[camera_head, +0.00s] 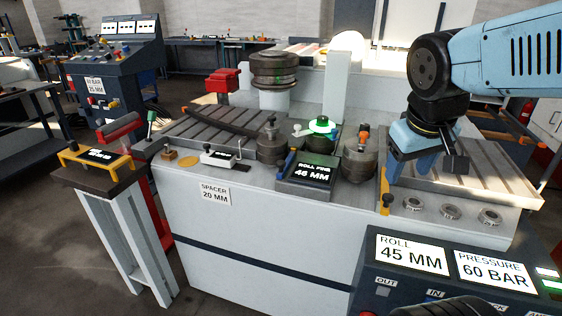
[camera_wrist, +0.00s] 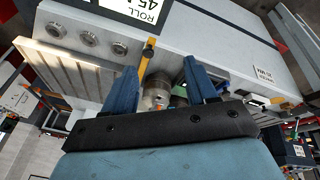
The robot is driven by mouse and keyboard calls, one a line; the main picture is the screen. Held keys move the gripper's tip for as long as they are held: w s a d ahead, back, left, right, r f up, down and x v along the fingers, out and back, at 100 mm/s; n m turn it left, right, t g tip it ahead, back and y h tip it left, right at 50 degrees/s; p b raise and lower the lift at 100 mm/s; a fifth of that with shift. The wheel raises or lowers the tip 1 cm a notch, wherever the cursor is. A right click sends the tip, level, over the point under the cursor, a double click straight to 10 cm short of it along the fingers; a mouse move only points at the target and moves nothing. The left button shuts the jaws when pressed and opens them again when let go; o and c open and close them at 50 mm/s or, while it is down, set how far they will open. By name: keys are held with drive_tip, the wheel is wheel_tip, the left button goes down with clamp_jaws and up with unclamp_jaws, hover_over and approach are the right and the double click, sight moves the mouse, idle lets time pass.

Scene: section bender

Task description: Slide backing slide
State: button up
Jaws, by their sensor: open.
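No part is labelled as the backing slide, and I cannot tell for sure which part it is. A yellow handle (camera_head: 386,201) stands at the front edge of the machine bed, left of three round sockets. The same yellow bar shows in the wrist view (camera_wrist: 147,50), beyond and between my fingers. My gripper (camera_head: 428,166) is open and empty above the right part of the machine, right of the handle. Its two blue fingers stand wide apart in the wrist view (camera_wrist: 162,85). A steel roll with an orange top (camera_head: 360,155) stands left of the gripper.
A dark block with the display "ROLL POS 46 MM" (camera_head: 309,174) sits front centre. The control panel (camera_head: 440,275) reads roll 45 mm and pressure 60 bar. A slotted grey bed (camera_head: 480,185) lies under my arm. A side stand with a yellow gauge (camera_head: 95,160) is at left.

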drive_tip(key=w+f+n+g+h, duration=0.2)
drive_tip(key=w+f+n+h, duration=0.3)
drive_tip(key=n, duration=0.1)
drive_tip(key=n+t, duration=1.5)
drive_tip(key=n, duration=0.9)
approach(279, 165)
drive_tip(key=x, duration=1.1)
drive_tip(key=shift+w+d, duration=0.1)
drive_tip(key=shift+w, duration=0.2)
clamp_jaws()
